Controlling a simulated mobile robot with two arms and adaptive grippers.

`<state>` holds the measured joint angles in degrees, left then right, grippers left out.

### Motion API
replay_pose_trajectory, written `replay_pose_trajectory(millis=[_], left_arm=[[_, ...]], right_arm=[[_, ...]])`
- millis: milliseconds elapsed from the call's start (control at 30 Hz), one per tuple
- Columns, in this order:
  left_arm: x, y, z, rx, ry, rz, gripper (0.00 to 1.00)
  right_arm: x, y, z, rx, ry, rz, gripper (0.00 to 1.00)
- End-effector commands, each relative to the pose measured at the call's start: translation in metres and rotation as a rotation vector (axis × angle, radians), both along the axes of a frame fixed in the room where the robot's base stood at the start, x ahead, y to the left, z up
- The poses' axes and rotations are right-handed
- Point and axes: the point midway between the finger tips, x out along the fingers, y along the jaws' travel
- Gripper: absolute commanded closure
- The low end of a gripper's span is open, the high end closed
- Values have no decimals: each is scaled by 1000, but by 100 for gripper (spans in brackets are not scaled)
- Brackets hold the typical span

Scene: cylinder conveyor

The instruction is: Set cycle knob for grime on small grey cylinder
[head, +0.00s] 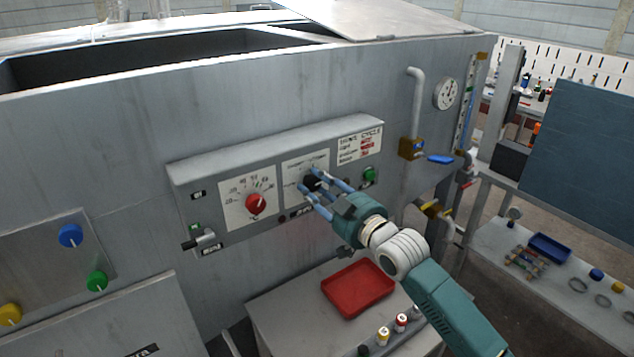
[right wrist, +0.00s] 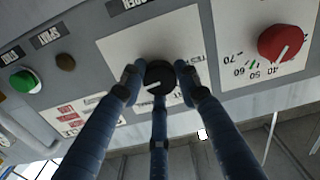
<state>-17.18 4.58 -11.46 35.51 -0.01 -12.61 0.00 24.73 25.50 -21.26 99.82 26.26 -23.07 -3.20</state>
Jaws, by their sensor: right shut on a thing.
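The black cycle knob (head: 311,183) sits on a white dial plate in the middle of the grey control panel. It shows clearly in the right wrist view (right wrist: 159,74), with a white pointer line toward the lower left there. My right gripper (head: 309,182) has its blue fingers around the knob, shut on it. The dial markings are partly hidden by the fingers. A white cycle chart (head: 360,147) with red boxes is right of the knob; its text is too small to read. A small greyish cylinder (head: 416,312) stands on the low table, partly behind my arm.
A red temperature knob (head: 255,204) is left of the gripper and a green button (head: 369,175) right of it. A lever switch (head: 200,240) is at the panel's lower left. A red tray (head: 358,287) and several small cylinders are on the table below.

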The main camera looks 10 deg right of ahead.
Motion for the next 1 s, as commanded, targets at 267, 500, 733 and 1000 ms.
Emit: replay_pose_trajectory(millis=[267, 500, 733, 1000], left_arm=[[0, 0, 8, 0, 0, 0, 100], [0, 0, 9, -1, 0, 0, 100], [0, 0, 9, -1, 0, 0, 100], [0, -1, 9, -1, 0, 0, 100]], right_arm=[[0, 1, 6, 134, 44, 2, 94], [1, 0, 8, 182, 59, 2, 94], [1, -1, 9, 191, 58, 1, 94], [1, -1, 11, 189, 55, 1, 56]])
